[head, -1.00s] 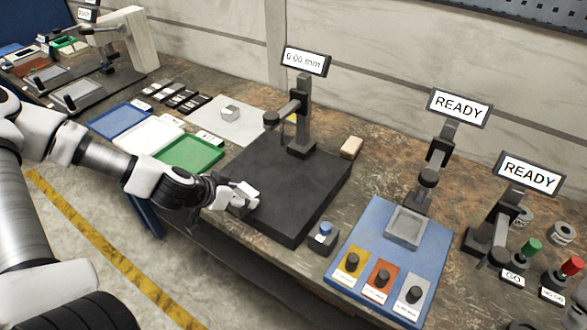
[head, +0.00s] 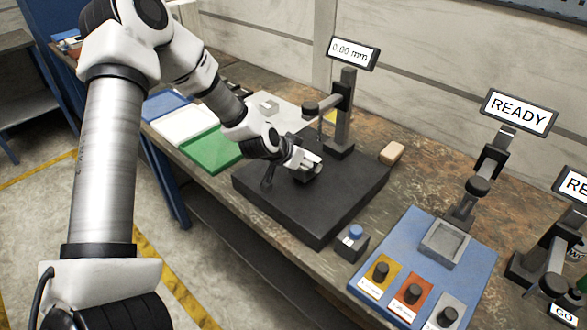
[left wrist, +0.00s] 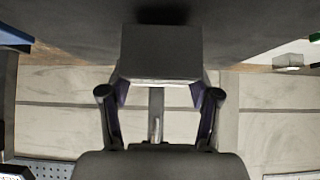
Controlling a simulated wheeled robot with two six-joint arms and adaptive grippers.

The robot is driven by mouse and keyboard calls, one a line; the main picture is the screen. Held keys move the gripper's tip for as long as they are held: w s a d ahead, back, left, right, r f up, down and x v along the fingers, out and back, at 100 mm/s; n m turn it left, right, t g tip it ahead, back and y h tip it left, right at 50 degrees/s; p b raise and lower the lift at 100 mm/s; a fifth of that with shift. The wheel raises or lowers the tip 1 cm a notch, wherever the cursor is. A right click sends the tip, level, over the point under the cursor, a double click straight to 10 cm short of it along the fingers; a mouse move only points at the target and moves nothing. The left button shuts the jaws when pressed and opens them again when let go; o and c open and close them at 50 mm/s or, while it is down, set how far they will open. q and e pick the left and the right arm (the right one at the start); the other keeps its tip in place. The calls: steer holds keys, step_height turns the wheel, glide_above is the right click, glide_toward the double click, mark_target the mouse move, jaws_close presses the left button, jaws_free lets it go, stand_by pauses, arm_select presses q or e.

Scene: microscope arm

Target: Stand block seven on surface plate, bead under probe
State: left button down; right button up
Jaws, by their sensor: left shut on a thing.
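My left gripper (head: 306,166) is over the black surface plate (head: 322,218), in front of the gauge stand (head: 344,118). It is shut on a grey block (left wrist: 160,52), which sits between its two fingers in the left wrist view (left wrist: 159,92). In the head view the gripper largely hides the block, and I cannot tell whether it touches the plate. The probe arm (head: 322,106) reaches left from the stand, above and behind the gripper. The stand's display (head: 353,53) reads 0.00 mm. I cannot make out a bead or a number. My right gripper is not in view.
Blue, white and green trays (head: 211,151) lie left of the plate. A pale mat (head: 288,112) with a small grey block (head: 268,107) lies behind.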

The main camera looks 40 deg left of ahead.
mark_target(311, 157)
arm_select(q)
steer(key=w, duration=0.2)
steer(key=w+b, duration=0.1)
steer(key=w, duration=0.1)
steer(key=shift+d, duration=0.25)
steer(key=shift+f, duration=0.55)
steer(key=shift+a+f, duration=0.1)
steer(key=shift+f, duration=0.15)
steer(key=shift+c, duration=1.2)
jaws_free()
steer(key=shift+s, duration=0.1)
